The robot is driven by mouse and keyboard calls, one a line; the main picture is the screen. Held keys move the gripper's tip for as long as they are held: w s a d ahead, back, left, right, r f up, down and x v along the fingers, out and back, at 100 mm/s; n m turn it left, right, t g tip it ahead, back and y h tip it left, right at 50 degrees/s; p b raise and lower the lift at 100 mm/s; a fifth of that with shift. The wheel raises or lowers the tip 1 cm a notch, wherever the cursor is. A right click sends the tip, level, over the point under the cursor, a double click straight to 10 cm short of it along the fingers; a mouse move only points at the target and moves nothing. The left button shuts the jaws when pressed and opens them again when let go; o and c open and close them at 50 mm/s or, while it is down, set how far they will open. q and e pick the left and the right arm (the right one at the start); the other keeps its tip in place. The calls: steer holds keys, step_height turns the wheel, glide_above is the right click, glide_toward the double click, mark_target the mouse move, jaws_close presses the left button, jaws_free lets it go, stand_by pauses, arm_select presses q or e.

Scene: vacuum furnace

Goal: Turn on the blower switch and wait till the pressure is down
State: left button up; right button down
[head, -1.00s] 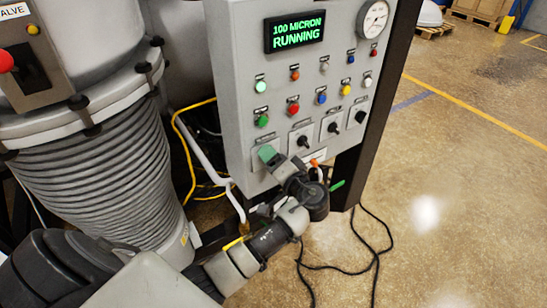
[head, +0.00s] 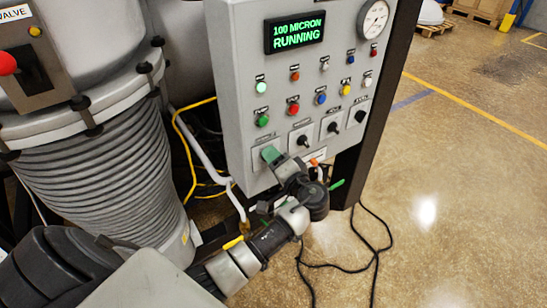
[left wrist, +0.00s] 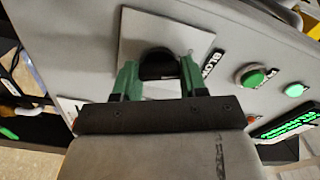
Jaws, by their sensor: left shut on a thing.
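The grey control panel (head: 240,80) shows a green-lit display (head: 296,34) reading "100 MICRON RUNNING". In the left wrist view, the black blower switch knob (left wrist: 157,64) is on a pale square plate with a partly visible label starting "BLOW". My left gripper (left wrist: 158,78) has its two green fingers on either side of the knob, shut on it. In the head view, my left gripper (head: 271,155) is at the panel's lower left and hides the knob. My right gripper is in neither view.
Three other black knobs (head: 332,127) sit to the right of my gripper. Several coloured buttons (head: 293,109) are above, and a round gauge (head: 373,19) is at the top right. A ribbed grey column (head: 105,190) stands left. A black cable (head: 330,265) lies on the floor.

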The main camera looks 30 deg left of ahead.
arm_select(q)
steer(key=m+p, duration=0.6)
steer(key=m, duration=0.4)
steer(key=shift+f, duration=0.2)
steer(key=shift+f+m, duration=0.1)
steer(key=shift+m, duration=0.3)
steer(key=o, duration=0.9)
steer(key=b+v, duration=0.3)
steer(key=v, duration=0.8)
steer(key=shift+b, duration=0.4)
